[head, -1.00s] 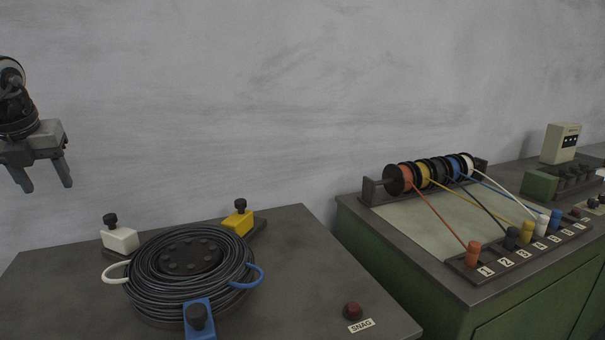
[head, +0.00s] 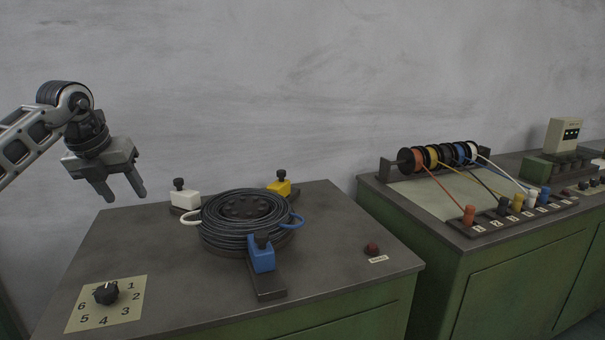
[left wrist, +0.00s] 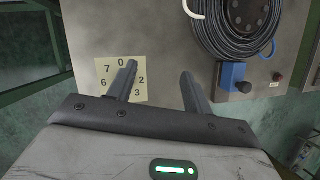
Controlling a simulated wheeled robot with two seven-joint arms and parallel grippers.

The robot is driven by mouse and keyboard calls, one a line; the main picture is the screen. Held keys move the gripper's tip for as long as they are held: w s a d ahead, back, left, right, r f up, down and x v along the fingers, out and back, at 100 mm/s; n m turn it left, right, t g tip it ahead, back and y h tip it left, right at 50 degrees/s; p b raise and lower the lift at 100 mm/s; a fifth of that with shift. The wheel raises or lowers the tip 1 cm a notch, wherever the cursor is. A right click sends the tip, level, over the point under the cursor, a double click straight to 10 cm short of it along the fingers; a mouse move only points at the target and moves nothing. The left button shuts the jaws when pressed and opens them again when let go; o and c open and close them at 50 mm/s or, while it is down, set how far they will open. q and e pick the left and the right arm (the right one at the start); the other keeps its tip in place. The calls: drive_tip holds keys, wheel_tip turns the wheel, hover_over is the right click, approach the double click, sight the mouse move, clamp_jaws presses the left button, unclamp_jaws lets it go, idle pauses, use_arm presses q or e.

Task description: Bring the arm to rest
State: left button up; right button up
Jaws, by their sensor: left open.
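My left gripper (head: 126,197) hangs in the air at the left of the head view, fingers pointing down, apart and empty. It is above the left part of the near bench (head: 150,255). In the left wrist view its two fingers (left wrist: 157,82) spread over the bench top, touching nothing. Below it in the head view is a black dial knob (head: 106,292) on a cream numbered plate (head: 75,318). One finger partly covers that plate in the left wrist view. My right gripper is not in view.
A coil of dark wire (head: 245,222) sits on the bench among white (head: 185,199), yellow (head: 279,189) and blue (head: 262,256) clamp blocks. A red button (head: 372,249) is near the right edge. A second bench holds a spool rack (head: 388,164) with coloured wires to numbered plugs.

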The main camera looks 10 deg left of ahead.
use_arm(q)
drive_tip(key=w+d+f+m+h, duration=0.15)
drive_tip(key=d+f+h, duration=0.3)
drive_tip(key=d, duration=0.55)
drive_tip(key=w+d+f+m+h, duration=0.1)
drive_tip(key=d+f+m+h, duration=0.15)
drive_tip(key=d+f, duration=0.6)
drive_tip(key=s+d+n+t+h, duration=0.1)
drive_tip(key=s+d+n+h, duration=0.3)
drive_tip(key=d, duration=0.7)
drive_tip(key=s+d+n+t+h, duration=0.1)
drive_tip(key=s+d+h, duration=0.4)
drive_tip(key=d, duration=0.6)
drive_tip(key=s+a+f+n+t+y, duration=0.1)
drive_tip(key=s+a+f+n+y, duration=0.1)
drive_tip(key=s+f+n+y, duration=0.2)
drive_tip(key=s+a+f+n+t+y, duration=0.1)
drive_tip(key=s+f+n+y, duration=0.3)
drive_tip(key=n, duration=1.1)
drive_tip(key=s+a+f+n+t+y, duration=0.2)
drive_tip(key=s+a+f+n+y, duration=0.1)
drive_tip(key=s+f+n, duration=0.6)
wheel_tip(320, 180, down, 4)
drive_tip(key=shift+a+f+n+y, duration=0.1)
drive_tip(key=shift+a+n+y, duration=0.2)
drive_tip(key=shift+y, duration=0.3)
